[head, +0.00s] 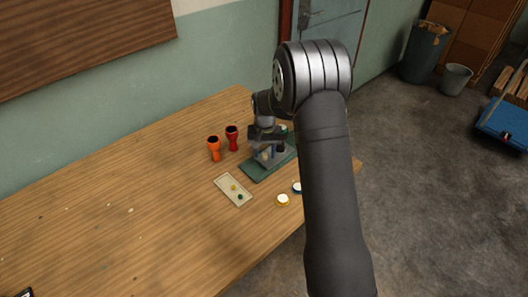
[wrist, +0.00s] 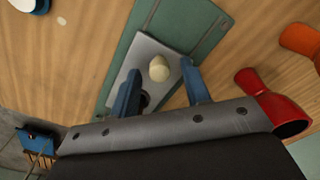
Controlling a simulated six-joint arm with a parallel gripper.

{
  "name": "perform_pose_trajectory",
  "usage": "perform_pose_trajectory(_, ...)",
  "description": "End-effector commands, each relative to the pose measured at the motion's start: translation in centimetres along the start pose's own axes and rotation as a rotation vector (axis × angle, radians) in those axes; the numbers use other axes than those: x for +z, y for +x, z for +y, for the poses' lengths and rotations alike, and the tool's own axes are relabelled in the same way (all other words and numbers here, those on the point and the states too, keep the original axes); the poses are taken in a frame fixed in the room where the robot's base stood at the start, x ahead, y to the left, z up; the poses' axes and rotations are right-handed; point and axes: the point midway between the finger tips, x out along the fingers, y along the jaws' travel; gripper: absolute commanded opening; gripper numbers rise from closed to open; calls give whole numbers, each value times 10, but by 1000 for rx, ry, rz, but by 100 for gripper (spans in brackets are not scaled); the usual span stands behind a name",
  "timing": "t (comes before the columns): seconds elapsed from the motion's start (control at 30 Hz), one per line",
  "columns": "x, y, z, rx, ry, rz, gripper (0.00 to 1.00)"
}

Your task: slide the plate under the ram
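A grey plate (wrist: 150,50) lies on a green base (wrist: 205,42), with a pale cream knob (wrist: 159,69) standing on it. A dark round patch shows beside the left finger, partly hidden. My gripper (wrist: 160,66) is open, with one blue finger on each side of the knob in the wrist view. I cannot tell whether the fingers touch it. In the head view the green base (head: 254,173) sits near the table's right edge, under my gripper (head: 266,153), and my arm hides much of it. I cannot make out the ram clearly in either view.
A red goblet drum (head: 232,139) and an orange one (head: 214,148) stand left of the base. A pale tray (head: 229,192) with small yellow and green pieces lies in front. A yellow-rimmed drum (head: 283,200) and a blue-rimmed one (head: 296,188) are nearby. The table's left is mostly clear.

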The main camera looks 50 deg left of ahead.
Motion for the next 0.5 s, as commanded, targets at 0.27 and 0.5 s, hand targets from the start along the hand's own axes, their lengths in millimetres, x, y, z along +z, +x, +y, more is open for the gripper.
perform_pose_trajectory(0.27, 0, -6, 0, 0, 0, 0, 43)
perform_pose_trajectory(0.5, -1, -52, 0, -1, 0, 4, 43)
